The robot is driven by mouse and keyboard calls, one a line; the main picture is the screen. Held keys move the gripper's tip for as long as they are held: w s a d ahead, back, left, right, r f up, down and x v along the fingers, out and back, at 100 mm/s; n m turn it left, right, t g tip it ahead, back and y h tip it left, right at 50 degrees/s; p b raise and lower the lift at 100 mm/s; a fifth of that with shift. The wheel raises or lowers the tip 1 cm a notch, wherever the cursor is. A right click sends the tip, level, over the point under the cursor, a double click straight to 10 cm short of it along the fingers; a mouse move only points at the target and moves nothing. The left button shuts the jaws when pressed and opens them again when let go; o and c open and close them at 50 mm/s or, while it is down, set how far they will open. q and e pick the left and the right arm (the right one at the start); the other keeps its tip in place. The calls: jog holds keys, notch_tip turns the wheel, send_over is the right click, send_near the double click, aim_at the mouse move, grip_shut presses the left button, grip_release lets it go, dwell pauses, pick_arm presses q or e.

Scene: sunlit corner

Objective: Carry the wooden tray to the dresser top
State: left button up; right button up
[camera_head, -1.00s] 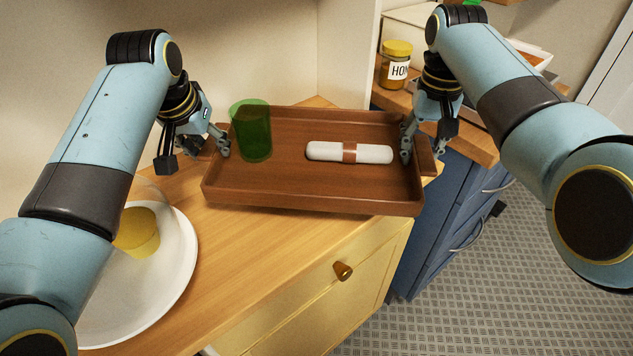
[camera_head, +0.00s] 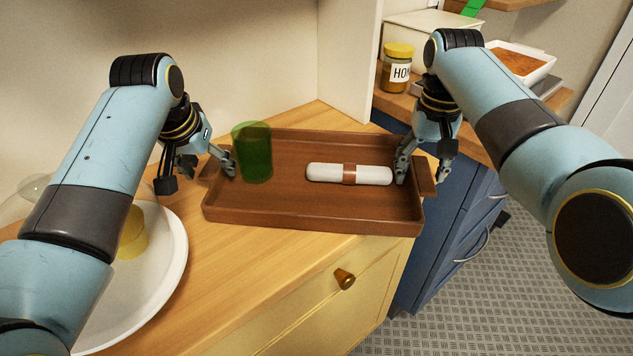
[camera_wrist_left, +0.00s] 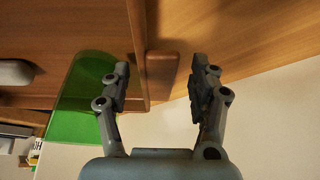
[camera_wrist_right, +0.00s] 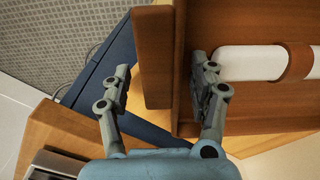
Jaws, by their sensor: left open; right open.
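The brown wooden tray (camera_head: 300,212) sits on the light wood top of the yellow dresser (camera_head: 290,258), its right end close to the dresser's right edge. It carries a green translucent cup (camera_head: 253,155) at its left and a white roll with a brown band (camera_head: 325,173) at its right. My left gripper (camera_head: 200,176) is open, its fingers either side of the tray's left handle (camera_wrist_left: 163,68). My right gripper (camera_head: 420,178) is open, its fingers either side of the right handle (camera_wrist_right: 150,60). Gaps show between fingers and handles in both wrist views.
A white plate (camera_head: 165,285) with a yellow cup (camera_head: 133,235) stands at the front left, partly behind my left arm. A blue cabinet (camera_head: 450,235) stands to the right, with a honey jar (camera_head: 398,70) on its wooden top. A pale wall rises behind the tray.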

jog(key=shift+r, duration=0.35)
pick_arm(q)
notch_tip(320, 180, up, 10)
pick_arm(e)
notch_tip(320, 180, up, 11)
jog(key=shift+s+r, duration=0.15)
pick_arm(q)
jog(key=shift+f, duration=0.1)
dwell(0.5)
